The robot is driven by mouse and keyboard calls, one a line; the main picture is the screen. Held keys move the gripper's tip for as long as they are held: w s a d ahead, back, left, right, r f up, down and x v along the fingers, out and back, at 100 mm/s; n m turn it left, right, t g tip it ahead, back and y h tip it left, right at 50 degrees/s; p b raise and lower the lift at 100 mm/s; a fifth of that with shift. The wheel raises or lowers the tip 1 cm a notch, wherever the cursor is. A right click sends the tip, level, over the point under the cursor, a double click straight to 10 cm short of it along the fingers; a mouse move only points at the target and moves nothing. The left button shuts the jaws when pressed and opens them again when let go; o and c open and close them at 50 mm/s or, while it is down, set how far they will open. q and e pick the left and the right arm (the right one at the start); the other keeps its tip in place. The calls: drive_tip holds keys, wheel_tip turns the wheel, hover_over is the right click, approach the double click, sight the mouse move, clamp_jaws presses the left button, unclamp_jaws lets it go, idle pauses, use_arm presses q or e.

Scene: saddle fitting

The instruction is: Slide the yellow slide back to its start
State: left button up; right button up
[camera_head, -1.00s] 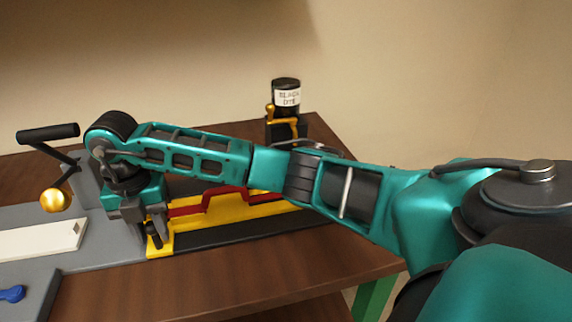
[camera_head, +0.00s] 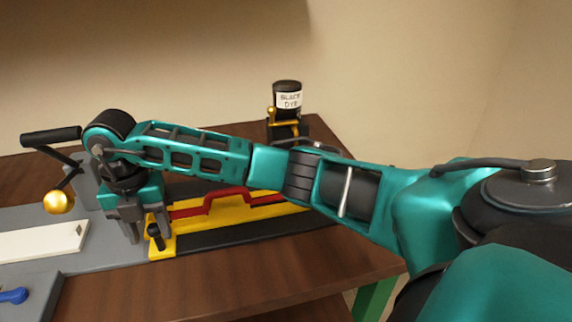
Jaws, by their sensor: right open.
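The yellow slide (camera_head: 215,227) lies on a dark track (camera_head: 235,240) at the table's middle, with a red handle-like piece (camera_head: 228,196) along it. A dark upright peg (camera_head: 156,236) stands at the slide's left end. My right arm hides the far part of the slide. My left gripper is out of view.
A black dye bottle (camera_head: 287,98) sits in a holder at the back. A black-handled lever with a gold ball (camera_head: 59,202) stands at left. A pale bar (camera_head: 42,240) and a blue piece (camera_head: 13,295) lie on the grey fixture. The front wooden tabletop (camera_head: 190,285) is clear.

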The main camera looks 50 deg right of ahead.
drive_tip(key=shift+r+p, duration=1.8)
drive_tip(key=shift+r, duration=0.8)
drive_tip(key=shift+f, duration=0.1)
